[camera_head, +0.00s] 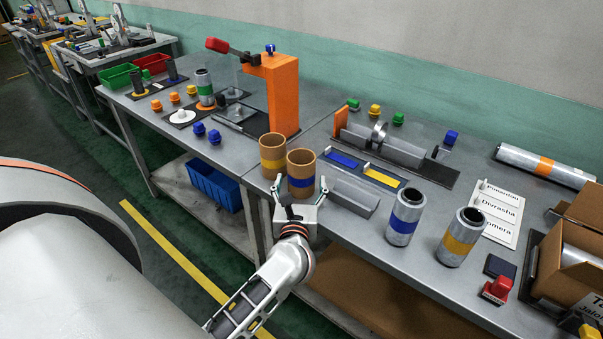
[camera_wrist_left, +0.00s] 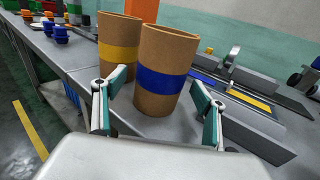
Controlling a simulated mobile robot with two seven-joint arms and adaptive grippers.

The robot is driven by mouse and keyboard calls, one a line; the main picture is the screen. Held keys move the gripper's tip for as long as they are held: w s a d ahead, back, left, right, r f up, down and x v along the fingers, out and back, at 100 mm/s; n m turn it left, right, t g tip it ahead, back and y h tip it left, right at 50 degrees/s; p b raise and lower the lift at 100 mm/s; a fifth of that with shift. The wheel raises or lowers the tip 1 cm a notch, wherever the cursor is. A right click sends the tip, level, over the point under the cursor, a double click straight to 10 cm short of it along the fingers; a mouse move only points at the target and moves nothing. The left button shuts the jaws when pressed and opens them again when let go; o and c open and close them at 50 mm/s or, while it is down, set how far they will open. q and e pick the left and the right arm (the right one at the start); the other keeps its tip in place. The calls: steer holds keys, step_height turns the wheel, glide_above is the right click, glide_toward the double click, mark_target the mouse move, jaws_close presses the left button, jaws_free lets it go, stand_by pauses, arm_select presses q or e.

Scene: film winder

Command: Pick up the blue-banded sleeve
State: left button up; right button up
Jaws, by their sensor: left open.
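The blue-banded sleeve (camera_head: 301,172) is a brown cardboard tube with a blue band, standing upright near the front edge of the bench. It also shows large in the left wrist view (camera_wrist_left: 163,72). My left gripper (camera_head: 299,190) is open in front of it, with one finger toward each side of the sleeve. In the left wrist view, my left gripper (camera_wrist_left: 158,84) has teal fingertips spread wider than the sleeve, and I see gaps on both sides. I cannot tell how far the fingertips reach around it. My right gripper is not in view.
A yellow-banded sleeve (camera_head: 272,153) stands close on the left. A grey metal block (camera_head: 349,195) and a tray with blue and yellow strips (camera_head: 364,170) lie to the right. Blue-banded (camera_head: 404,218) and yellow-banded (camera_head: 460,238) metal rolls stand farther right. An orange press (camera_head: 280,95) stands behind.

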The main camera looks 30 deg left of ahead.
arm_select(q)
steer(key=shift+x, duration=1.3)
steer(key=c, duration=1.2)
steer(key=shift+r, duration=0.15)
